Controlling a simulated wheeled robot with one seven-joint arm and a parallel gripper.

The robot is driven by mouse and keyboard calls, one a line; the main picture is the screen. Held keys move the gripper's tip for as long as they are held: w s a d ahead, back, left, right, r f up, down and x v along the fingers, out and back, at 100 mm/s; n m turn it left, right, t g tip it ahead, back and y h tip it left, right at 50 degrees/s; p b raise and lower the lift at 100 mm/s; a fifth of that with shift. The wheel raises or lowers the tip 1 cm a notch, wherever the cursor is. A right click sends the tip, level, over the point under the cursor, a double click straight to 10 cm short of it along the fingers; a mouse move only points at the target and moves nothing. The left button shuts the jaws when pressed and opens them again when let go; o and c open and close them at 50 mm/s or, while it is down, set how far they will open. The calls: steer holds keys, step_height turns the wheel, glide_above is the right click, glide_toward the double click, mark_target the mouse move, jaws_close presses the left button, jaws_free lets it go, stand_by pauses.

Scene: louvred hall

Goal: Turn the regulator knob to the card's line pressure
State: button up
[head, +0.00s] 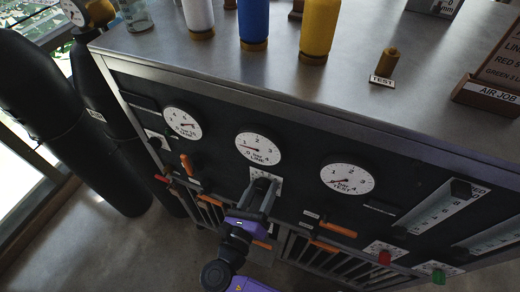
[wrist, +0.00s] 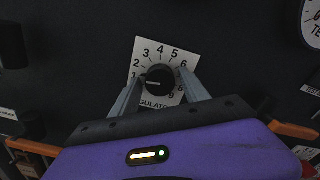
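The regulator knob (wrist: 160,79) is a round black knob on a white numbered plate (wrist: 148,48) in the wrist view. Its pale mark points left, near the 1. My gripper's two fingers (wrist: 162,84) stand on either side of the knob, with a narrow gap seeming to show beside it, so it looks open. In the head view my gripper (head: 262,190) reaches the panel below the LINE gauge (head: 258,148) and hides the knob. That gauge's needle points left, near 1. The job card (head: 499,62) stands at the right edge, cut off; its line pressure cannot be read.
A gauge (head: 182,123) sits left of the LINE gauge and a TEST gauge (head: 347,179) right of it. Orange-handled levers (head: 338,229) and flow tubes (head: 440,208) project nearby. Coloured cylinders (head: 254,22) stand on the bench top (head: 340,90). Dark tanks (head: 45,110) stand at left.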

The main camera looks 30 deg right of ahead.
steer(key=shift+s+a+f+m+b, duration=0.1)
steer(key=shift+s+a+m+b, duration=0.1)
steer(key=shift+a+m+b, duration=0.5)
steer(key=s+a+m+b, duration=0.5)
steer(key=a+m, duration=0.2)
steer(key=m, duration=0.6)
steer(key=b+x, duration=0.1)
steer(key=x, duration=0.8)
steer(key=shift+s+d, duration=0.15)
steer(key=shift+d, duration=0.1)
steer(key=shift+w+d, duration=0.25)
steer(key=shift+d, duration=0.1)
jaws_close()
